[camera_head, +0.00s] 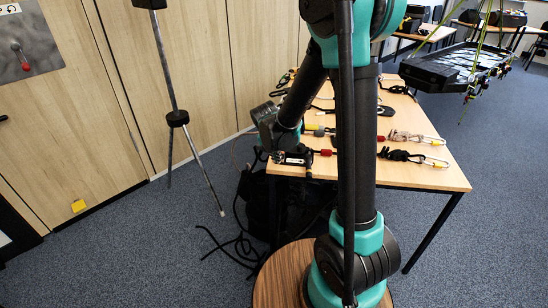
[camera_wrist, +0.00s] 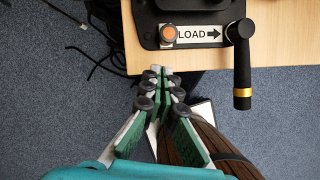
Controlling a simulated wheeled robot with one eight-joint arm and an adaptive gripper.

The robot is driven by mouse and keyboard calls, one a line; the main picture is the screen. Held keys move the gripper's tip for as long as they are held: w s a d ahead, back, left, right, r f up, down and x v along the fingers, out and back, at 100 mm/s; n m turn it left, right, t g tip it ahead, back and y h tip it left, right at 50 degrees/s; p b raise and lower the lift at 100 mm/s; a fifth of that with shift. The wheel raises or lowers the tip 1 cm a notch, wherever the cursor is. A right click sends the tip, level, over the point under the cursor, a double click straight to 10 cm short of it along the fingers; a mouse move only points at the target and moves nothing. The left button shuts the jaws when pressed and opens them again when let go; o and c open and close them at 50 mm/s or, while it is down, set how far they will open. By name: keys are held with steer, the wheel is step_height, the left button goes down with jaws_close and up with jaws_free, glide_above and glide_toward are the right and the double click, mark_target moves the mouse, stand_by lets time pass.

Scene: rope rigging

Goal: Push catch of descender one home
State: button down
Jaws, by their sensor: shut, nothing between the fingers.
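A black descender (camera_wrist: 150,12) lies at the table edge in the wrist view, with a white "LOAD" label and arrow (camera_wrist: 200,34). A round orange button (camera_wrist: 168,33) sits in a pale square beside the label; I cannot tell if it is the catch. A black lever handle (camera_wrist: 242,65) with a gold band hangs from the descender's right side, past the table edge. My gripper (camera_wrist: 162,72) is shut and empty, its green-padded fingertips just short of the table edge, below the button in the picture and apart from it. In the head view, my arm partly hides this area.
Black cords (camera_head: 235,243) lie on the floor at left. A tripod leg (camera_head: 170,80) stands left. A black platform (camera_head: 440,70) hangs on green ropes at right.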

steer(key=shift+w+d, duration=0.3)
steer(key=shift+w, duration=0.2)
steer(key=shift+w+d, duration=0.25)
steer(key=shift+w, duration=0.25)
steer(key=shift+w+d+r, duration=0.1)
steer(key=shift+w+d, duration=0.05)
steer(key=shift+w, duration=0.45)
steer(key=shift+w+d, duration=0.1)
steer(key=shift+w, duration=0.5)
